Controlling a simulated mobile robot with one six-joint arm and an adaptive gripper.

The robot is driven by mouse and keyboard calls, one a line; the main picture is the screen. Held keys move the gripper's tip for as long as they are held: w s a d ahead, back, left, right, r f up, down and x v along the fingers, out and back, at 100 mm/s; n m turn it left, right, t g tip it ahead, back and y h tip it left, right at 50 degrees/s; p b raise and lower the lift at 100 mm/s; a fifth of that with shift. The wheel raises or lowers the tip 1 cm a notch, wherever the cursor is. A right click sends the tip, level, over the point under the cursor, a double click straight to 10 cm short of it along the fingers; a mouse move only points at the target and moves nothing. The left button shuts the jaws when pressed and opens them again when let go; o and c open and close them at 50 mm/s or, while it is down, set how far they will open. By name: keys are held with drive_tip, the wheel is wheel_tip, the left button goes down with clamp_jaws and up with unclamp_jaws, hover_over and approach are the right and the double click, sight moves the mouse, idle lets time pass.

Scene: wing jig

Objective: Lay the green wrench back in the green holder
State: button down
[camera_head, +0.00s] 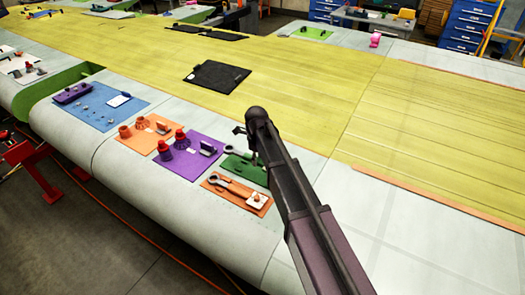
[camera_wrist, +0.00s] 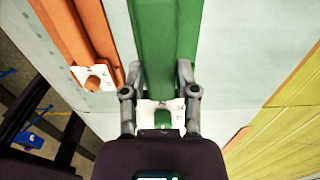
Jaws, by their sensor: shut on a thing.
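The green wrench (camera_head: 232,151) shows its grey ring end in the head view, over or on the green holder (camera_head: 246,173). My gripper (camera_head: 243,136) is at the wrench's far right side, and my arm hides the rest. A white notched piece (camera_wrist: 152,108) shows between the fingers, close to my gripper. I cannot tell whether the wrench touches the holder.
An orange holder (camera_head: 222,200) with a similar wrench lies just in front. A purple mat (camera_head: 187,163) with red-topped parts is to the left, then orange and blue mats. A black pad (camera_head: 217,77) lies behind. The pale wing surface right of my arm is clear.

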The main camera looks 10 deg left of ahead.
sight(259, 175)
drive_tip(key=shift+w+d, duration=0.1)
drive_tip(key=shift+w, duration=0.35)
drive_tip(key=shift+f, duration=0.15)
wheel_tip(259, 175, down, 5)
drive_tip(key=b, duration=0.5)
drive_tip(key=shift+s+f+b, duration=0.1)
drive_tip(key=shift+f+b, duration=0.05)
drive_tip(key=shift+b, duration=0.15)
drive_tip(key=shift+f, duration=0.25)
idle(0.8)
drive_tip(key=shift+f+b, duration=0.3)
drive_tip(key=shift+b, duration=0.3)
drive_tip(key=shift+c, duration=1.4)
unclamp_jaws()
